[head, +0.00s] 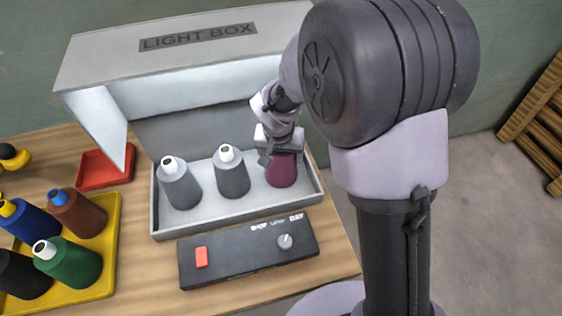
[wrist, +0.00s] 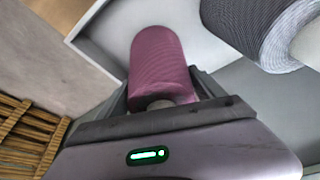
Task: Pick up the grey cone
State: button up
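Two grey cones with white tips stand in the light box's tray, a left one (head: 181,187) and a middle one (head: 232,178). A maroon cone (head: 281,172) stands to their right. My gripper (head: 281,148) is over the maroon cone, apart from both grey ones. In the wrist view the maroon cone (wrist: 158,62) lies between my gripper's fingers (wrist: 162,92), its narrow end towards me. The fingers are spread about its width; whether they press on it I cannot tell. A grey cone (wrist: 245,28) is at the wrist view's upper right.
The light box (head: 180,52) has a roof above the cones and a tray rim (head: 155,208) around them. A black control panel (head: 248,250) lies in front. At left are a yellow tray (head: 103,270) of coloured cones and a red tray (head: 105,180).

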jog(key=c, duration=1.3)
